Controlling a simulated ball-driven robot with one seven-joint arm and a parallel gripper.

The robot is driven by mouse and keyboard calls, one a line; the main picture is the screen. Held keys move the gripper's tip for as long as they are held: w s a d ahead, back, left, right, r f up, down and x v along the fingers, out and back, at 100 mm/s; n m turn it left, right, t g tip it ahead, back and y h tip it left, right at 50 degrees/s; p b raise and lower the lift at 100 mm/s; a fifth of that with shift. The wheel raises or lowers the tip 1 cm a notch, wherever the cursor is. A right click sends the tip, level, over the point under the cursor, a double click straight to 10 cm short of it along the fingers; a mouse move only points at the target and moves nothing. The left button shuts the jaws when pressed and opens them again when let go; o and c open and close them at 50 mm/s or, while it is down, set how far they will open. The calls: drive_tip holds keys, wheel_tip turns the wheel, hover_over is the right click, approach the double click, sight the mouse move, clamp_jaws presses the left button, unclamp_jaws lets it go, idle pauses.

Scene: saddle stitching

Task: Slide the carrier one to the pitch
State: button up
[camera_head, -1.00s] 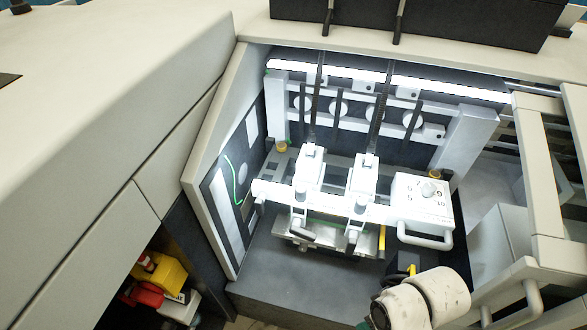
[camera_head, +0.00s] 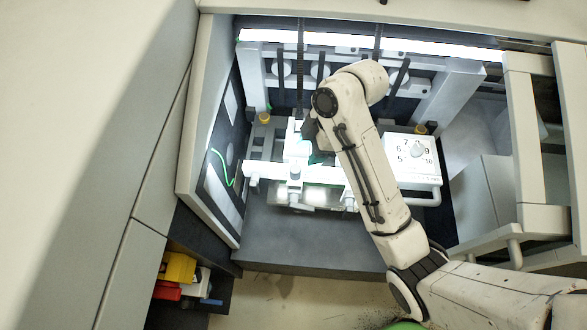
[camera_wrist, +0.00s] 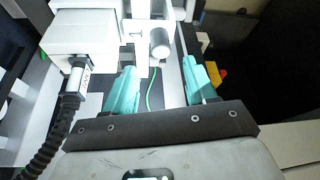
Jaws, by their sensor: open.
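Two white stitching-head carriers stood on the white cross rail (camera_head: 265,170) in the earlier head view. The left carrier (camera_head: 296,150) shows beside my arm; the right one is mostly hidden behind it. I cannot tell which is carrier one. My gripper (camera_head: 318,157) is at the left carrier, partly hidden by my arm. In the wrist view my gripper (camera_wrist: 163,82) has its teal fingers apart, with nothing held. A grey cylindrical knob (camera_wrist: 159,43) lies ahead between the fingertips; a white block with a dark hose (camera_wrist: 85,38) is at left. Contact cannot be told.
The machine's side wall (camera_head: 195,150) borders the left. An open compartment with yellow and red items (camera_head: 180,268) is lower left. The front deck (camera_head: 300,240) is clear.

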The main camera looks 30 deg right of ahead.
sight(296, 169)
drive_tip(key=shift+b+x, duration=0.95)
drive_tip(key=shift+x, duration=3.05)
drive_tip(key=shift+c, duration=0.4)
clamp_jaws()
